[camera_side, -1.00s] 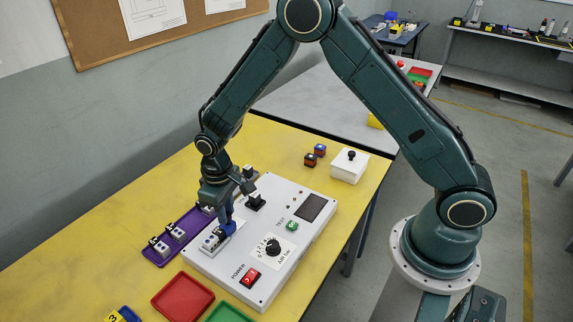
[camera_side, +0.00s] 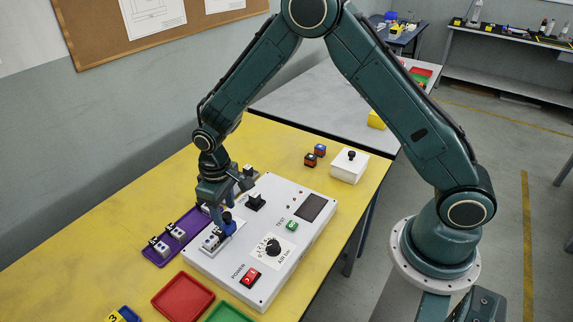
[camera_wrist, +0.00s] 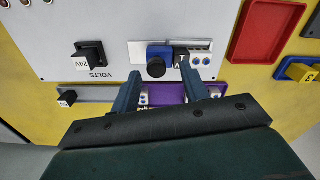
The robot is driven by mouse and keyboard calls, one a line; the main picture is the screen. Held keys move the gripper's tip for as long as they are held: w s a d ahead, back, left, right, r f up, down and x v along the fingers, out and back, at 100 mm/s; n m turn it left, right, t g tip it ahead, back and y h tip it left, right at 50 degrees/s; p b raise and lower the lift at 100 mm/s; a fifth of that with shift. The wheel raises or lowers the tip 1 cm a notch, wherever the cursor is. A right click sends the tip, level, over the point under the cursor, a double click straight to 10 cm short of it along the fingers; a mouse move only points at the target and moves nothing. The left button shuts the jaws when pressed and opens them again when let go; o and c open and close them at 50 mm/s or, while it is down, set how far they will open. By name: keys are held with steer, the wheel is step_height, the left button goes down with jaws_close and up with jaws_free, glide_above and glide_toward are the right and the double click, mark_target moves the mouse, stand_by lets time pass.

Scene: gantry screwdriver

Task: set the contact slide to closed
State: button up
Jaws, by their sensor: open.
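The contact slide is a blue block with a round black knob (camera_wrist: 156,67), seated in a pale track (camera_wrist: 137,53) on the grey panel. In the wrist view it sits beside a black-and-white lettered block (camera_wrist: 181,60) at its right, seemingly touching it; bare track shows at its left. In the side view the slide (camera_side: 227,229) is below my gripper (camera_side: 221,202). In the wrist view my gripper (camera_wrist: 162,74) is open, its fingers apart on either side of the knob with nothing between them. From the side, the fingers look raised off the slide.
The panel carries a VOLTS switch (camera_wrist: 92,57), a dial (camera_side: 272,247), a red POWER switch (camera_side: 250,277) and a green TEST button (camera_side: 292,225). A purple tray (camera_side: 160,256) with small parts lies beside it. A red tray (camera_side: 183,299) and a white box (camera_side: 350,165) stand nearby.

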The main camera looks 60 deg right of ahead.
mark_target(225, 216)
step_height(225, 216, up, 13)
steer(key=shift+f, duration=0.2)
stand_by(0.3)
steer(key=s+d+r+m+t, duration=0.1)
steer(key=s+d+r+t, duration=0.35)
steer(key=s+r, duration=0.8)
steer(key=s+d+r, duration=0.1)
steer(key=s+d, duration=0.2)
steer(key=s, duration=0.4)
steer(key=s+d+r+m+t, duration=0.1)
steer(key=s+d, duration=0.2)
steer(key=s, duration=0.4)
steer(key=shift+s+m, duration=0.3)
steer(key=shift+s, duration=0.05)
steer(key=shift+o, duration=0.4)
steer(key=shift+w, duration=0.15)
stand_by(0.6)
